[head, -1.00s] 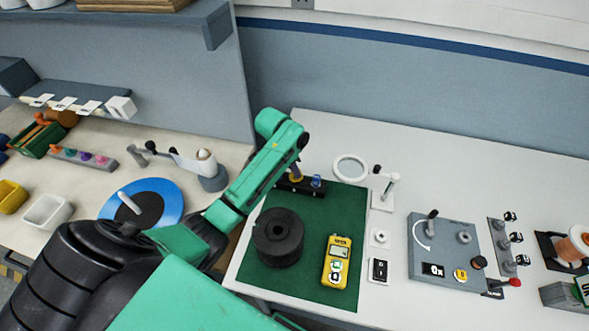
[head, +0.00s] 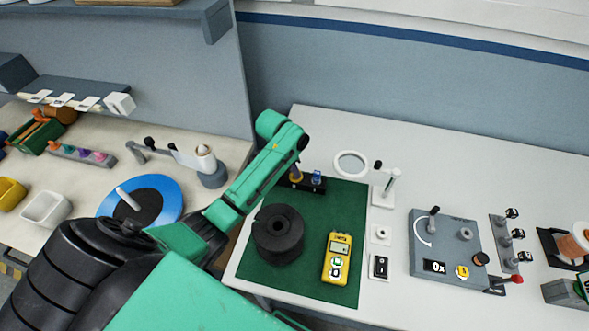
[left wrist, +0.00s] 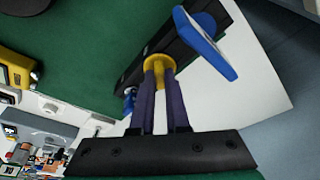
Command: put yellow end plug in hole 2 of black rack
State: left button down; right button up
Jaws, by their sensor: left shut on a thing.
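The black rack (head: 318,189) lies at the back left of the green mat, partly hidden by my left arm. It also shows in the left wrist view (left wrist: 187,42). My left gripper (left wrist: 158,72) is shut on the yellow end plug (left wrist: 157,60), whose round flange shows at the fingertips, over the rack. I cannot tell how far the plug sits in a hole. The plug shows as a small yellow spot in the head view (head: 297,175). A blue piece (left wrist: 206,44) stands at the rack beside the plug. My right gripper is not in view.
On the green mat (head: 310,270) are a black spool (head: 278,235) and a yellow meter (head: 337,257). A ring magnifier (head: 351,164) stands right of the rack. A grey crank box (head: 445,250) is further right. White table is clear behind.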

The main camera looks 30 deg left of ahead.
pick_arm(q)
jog(key=shift+f, duration=0.15)
jog(key=c, duration=0.8)
grip_release()
jog(key=shift+c, duration=0.2)
jog(key=v, duration=1.4)
jog(key=shift+a+r+b, duration=0.15)
jog(key=shift+r+b, duration=0.1)
jog(key=shift+b, duration=0.05)
jog(key=shift+s+f, duration=0.1)
